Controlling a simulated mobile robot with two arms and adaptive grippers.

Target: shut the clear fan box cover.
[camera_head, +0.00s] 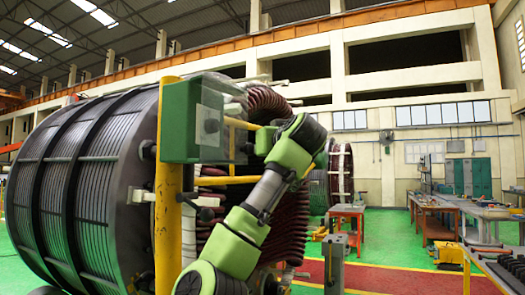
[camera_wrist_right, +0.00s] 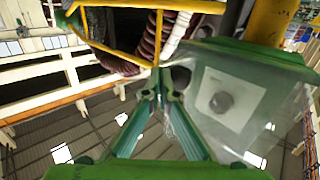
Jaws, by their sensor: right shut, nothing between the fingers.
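The green fan box (camera_head: 180,120) is mounted on a yellow post. Its clear cover (camera_head: 238,135) shows as a see-through panel standing out to the right of the box, so it looks open. In the right wrist view the clear cover (camera_wrist_right: 272,112) fills the right side, with a pale plate and a round grey knob (camera_wrist_right: 221,102) seen through it. My right gripper (camera_wrist_right: 163,88) is shut and empty, its fingers right beside the cover's left edge; I cannot tell whether they touch. In the head view the right gripper (camera_head: 262,141) is at the cover's right side. My left gripper is out of view.
A large ribbed stator (camera_head: 75,190) stands behind the post at the left. Dark red winding coils (camera_head: 265,105) and yellow bars lie close behind the cover. Workbenches (camera_head: 455,215) stand at the far right. The green floor between is mostly open.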

